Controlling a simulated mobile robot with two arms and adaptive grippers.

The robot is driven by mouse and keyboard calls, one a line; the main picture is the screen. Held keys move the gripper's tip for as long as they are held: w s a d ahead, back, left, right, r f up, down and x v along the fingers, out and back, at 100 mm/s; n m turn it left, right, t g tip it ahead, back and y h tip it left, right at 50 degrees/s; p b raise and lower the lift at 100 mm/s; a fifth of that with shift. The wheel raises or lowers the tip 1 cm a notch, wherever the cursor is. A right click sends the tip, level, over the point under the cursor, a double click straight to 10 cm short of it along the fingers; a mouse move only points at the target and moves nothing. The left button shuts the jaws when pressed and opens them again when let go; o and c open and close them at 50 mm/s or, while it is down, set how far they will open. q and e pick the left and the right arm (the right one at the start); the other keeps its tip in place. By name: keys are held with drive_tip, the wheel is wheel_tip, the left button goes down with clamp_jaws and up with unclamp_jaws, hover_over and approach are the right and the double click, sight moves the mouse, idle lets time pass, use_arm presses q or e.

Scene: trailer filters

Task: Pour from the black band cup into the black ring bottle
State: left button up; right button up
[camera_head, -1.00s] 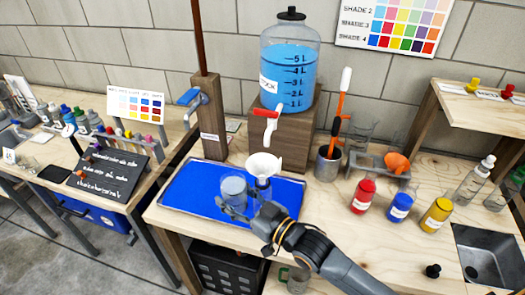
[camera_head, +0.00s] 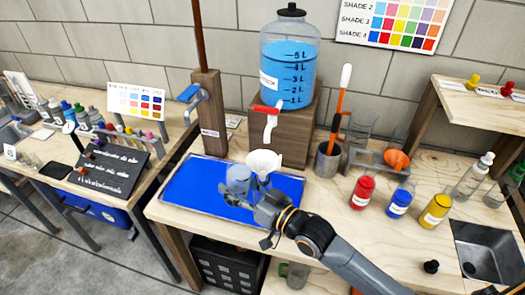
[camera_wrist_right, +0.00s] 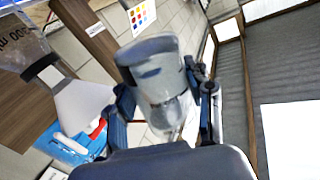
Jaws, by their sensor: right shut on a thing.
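The clear cup (camera_head: 238,179) is held in my right gripper (camera_head: 254,203) above the blue tray, just left of the white funnel (camera_head: 264,162). It is tilted, and its rim is close to the funnel. The cup fills the middle of the right wrist view (camera_wrist_right: 160,80), between the two fingers (camera_wrist_right: 165,112). The funnel sits in the neck of a clear bottle, mostly hidden by the gripper and cup in the head view. In the wrist view the bottle (camera_wrist_right: 22,45) has a black ring (camera_wrist_right: 42,66) at its neck. I cannot see a stream. My left gripper is out of view.
The blue tray (camera_head: 190,197) lies under the cup and bottle. A tank of blue liquid (camera_head: 288,72) with a red-handled tap (camera_head: 268,112) stands on a wooden block behind. Red (camera_head: 363,191), blue (camera_head: 399,201) and yellow (camera_head: 435,211) bottles stand to the right.

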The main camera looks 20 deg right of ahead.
sight(243, 168)
drive_tip(key=shift+w+d+r+m, duration=0.25)
drive_tip(key=shift+d+r+m, duration=0.1)
drive_tip(key=shift+m, duration=0.3)
drive_tip(key=shift+w+d+r+m, duration=0.25)
drive_tip(key=shift+r+m, duration=0.05)
drive_tip(key=shift+m, duration=0.35)
idle(1.0)
drive_tip(key=shift+w+d+r+m+g+p, duration=0.2)
drive_tip(key=shift+r+m+p, duration=0.3)
drive_tip(key=shift+r, duration=0.1)
drive_tip(key=shift+w+d+r+m+g+p, duration=0.2)
drive_tip(key=shift+r+m+p, duration=0.25)
drive_tip(key=shift+r, duration=0.15)
idle(0.7)
drive_tip(key=shift+r+m+p, duration=0.4)
drive_tip(key=shift+m, duration=0.25)
idle(1.3)
drive_tip(key=shift+f+m, duration=0.25)
drive_tip(key=shift+m, duration=0.45)
idle(1.1)
